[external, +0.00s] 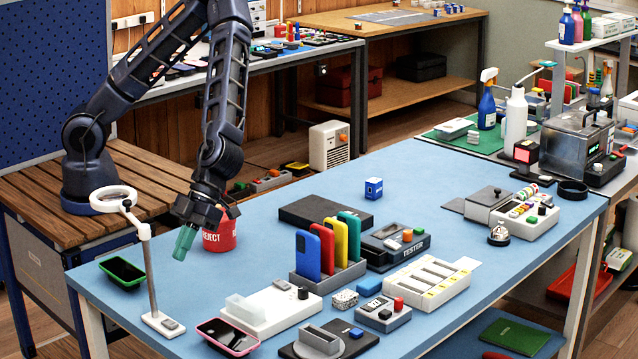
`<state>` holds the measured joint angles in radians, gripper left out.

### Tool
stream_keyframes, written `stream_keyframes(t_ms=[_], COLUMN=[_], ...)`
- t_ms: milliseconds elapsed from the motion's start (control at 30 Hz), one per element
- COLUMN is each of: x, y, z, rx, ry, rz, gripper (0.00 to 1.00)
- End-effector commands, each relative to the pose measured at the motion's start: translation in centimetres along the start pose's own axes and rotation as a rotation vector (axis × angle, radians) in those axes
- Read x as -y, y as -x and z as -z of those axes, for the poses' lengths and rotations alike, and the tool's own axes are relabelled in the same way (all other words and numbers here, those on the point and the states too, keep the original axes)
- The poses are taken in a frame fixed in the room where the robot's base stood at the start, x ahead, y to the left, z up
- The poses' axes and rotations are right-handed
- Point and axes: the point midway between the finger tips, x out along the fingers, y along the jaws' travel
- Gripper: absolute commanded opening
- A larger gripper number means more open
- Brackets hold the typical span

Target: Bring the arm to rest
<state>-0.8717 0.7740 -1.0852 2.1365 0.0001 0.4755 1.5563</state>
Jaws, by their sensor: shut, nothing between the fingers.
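My dark arm stands on the slatted wooden bench (140,175) at the left and reaches over the blue table (440,178). My gripper (183,246), with teal fingers, points down above the left part of the table. Its fingers are together and hold nothing. It hangs in front of and to the left of the red REJECT container (220,233), which my wrist partly covers. I cannot tell the exact gap between the two.
A ring lamp on a stand (152,265) rises just left of my gripper. A rack of coloured phones (322,250) and the TESTER (395,245) stand to the right. The table's far middle is mostly clear.

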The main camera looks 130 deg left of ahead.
Motion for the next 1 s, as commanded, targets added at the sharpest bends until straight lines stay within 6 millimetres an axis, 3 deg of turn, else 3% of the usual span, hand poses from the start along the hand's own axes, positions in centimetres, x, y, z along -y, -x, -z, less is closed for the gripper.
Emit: stream_keyframes(t_ms=[267,467,1000], x=[-3.5,-5.6,-11.1], y=[1.1,3.1,11.3], z=[-0.4,-0.5,1.6], rx=[0.202,0.333,0.591], ry=[0.133,0.241,0.547], rz=[-0.043,-0.032,0.149], gripper=[0.0,0.0,0.0])
